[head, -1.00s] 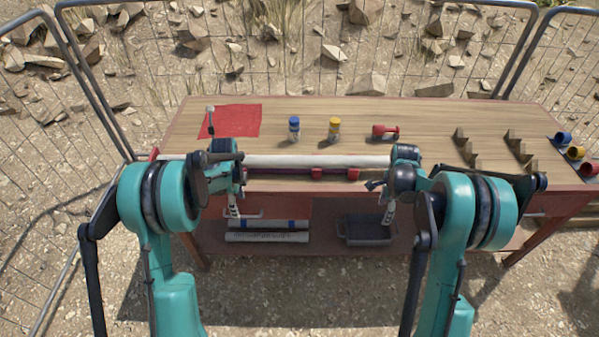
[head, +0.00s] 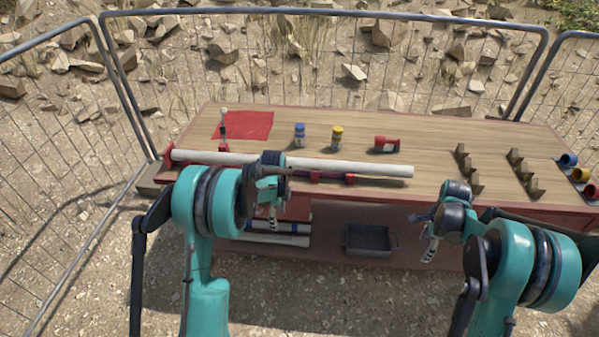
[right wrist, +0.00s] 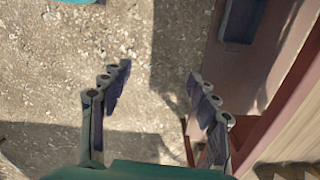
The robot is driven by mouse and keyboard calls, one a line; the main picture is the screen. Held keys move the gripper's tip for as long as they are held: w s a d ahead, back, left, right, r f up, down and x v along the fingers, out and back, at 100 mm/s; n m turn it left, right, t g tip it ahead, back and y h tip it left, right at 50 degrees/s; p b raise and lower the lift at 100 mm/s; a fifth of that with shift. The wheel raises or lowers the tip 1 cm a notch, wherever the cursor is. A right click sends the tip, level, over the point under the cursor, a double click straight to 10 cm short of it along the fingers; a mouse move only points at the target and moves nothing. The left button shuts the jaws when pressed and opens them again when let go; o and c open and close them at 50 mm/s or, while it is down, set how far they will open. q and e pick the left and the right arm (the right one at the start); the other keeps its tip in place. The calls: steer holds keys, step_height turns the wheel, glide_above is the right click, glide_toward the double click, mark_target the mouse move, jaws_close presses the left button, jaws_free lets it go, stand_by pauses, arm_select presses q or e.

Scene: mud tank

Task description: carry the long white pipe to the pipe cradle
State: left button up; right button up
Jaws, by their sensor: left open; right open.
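The long white pipe (head: 340,166) lies along the front edge of the tabletop in the head view, its right end free and in sight. The pipe cradle looks to be the brown notched wooden blocks, in a left row (head: 466,168) and a right row (head: 521,172), on the right part of the table; they are empty. My left gripper (head: 271,215) is open, in front of the table edge below the pipe, and its arm hides a bit of the pipe. My right gripper (head: 432,247) is open and empty, low in front of the table, right of the pipe's end. It also shows open in the right wrist view (right wrist: 161,90).
Coloured cups (head: 580,175) sit far right. A dark tray (head: 370,240) is on the lower shelf. A wire fence surrounds the back.

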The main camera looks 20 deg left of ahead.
step_height(320, 180, up, 12)
steer(key=shift+w+a, duration=0.2)
steer(key=shift+a, duration=0.15)
stand_by(0.4)
